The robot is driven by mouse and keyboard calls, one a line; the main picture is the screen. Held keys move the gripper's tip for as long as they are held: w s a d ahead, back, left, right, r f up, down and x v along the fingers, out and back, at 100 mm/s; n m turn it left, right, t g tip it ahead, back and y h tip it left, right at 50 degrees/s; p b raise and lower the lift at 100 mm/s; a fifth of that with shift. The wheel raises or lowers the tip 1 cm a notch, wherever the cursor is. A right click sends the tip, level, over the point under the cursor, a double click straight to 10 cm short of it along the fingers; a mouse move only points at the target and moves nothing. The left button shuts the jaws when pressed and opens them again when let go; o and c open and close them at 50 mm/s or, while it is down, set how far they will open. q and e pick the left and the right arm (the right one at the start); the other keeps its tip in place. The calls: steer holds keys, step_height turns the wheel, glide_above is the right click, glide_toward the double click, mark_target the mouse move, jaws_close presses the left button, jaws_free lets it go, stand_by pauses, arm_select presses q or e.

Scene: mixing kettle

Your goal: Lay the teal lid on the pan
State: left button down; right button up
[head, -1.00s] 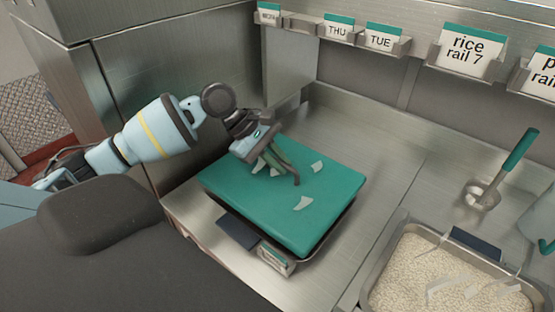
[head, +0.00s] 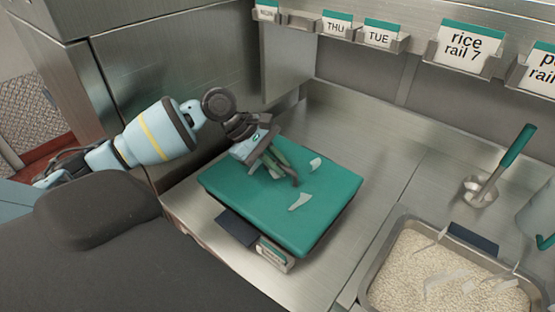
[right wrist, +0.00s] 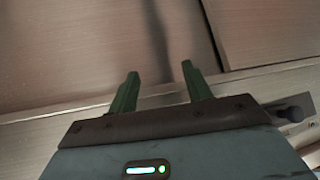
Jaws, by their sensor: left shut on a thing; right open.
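The teal lid (head: 315,210) is in the left half of the head view, lying about level over the place of the pan. The pan is almost wholly hidden under it, so I cannot tell whether the lid rests fully on the rim. My left gripper (head: 283,172) reaches in from the left and is shut at the middle of the lid's top. The fingers hide what they grip there, seemingly the lid's handle. My right gripper (right wrist: 160,70) is open and empty in the right wrist view, with bare metal surfaces beyond its fingers.
A white and teal card (head: 273,253) and a dark plate (head: 237,228) sit at the lid's front edge. A rice-filled tray (head: 365,283) is at lower right, with a teal-handled utensil (head: 514,148) behind it. Labelled cards (head: 468,45) line the back rail.

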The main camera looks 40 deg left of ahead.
arm_select(q)
steer(key=shift+f, duration=0.35)
steer(key=shift+f, duration=0.2)
arm_select(e)
steer(key=shift+w+r, duration=0.4)
steer(key=shift+r, duration=0.05)
stand_by(0.3)
arm_select(q)
steer(key=c, duration=0.9)
jaws_free()
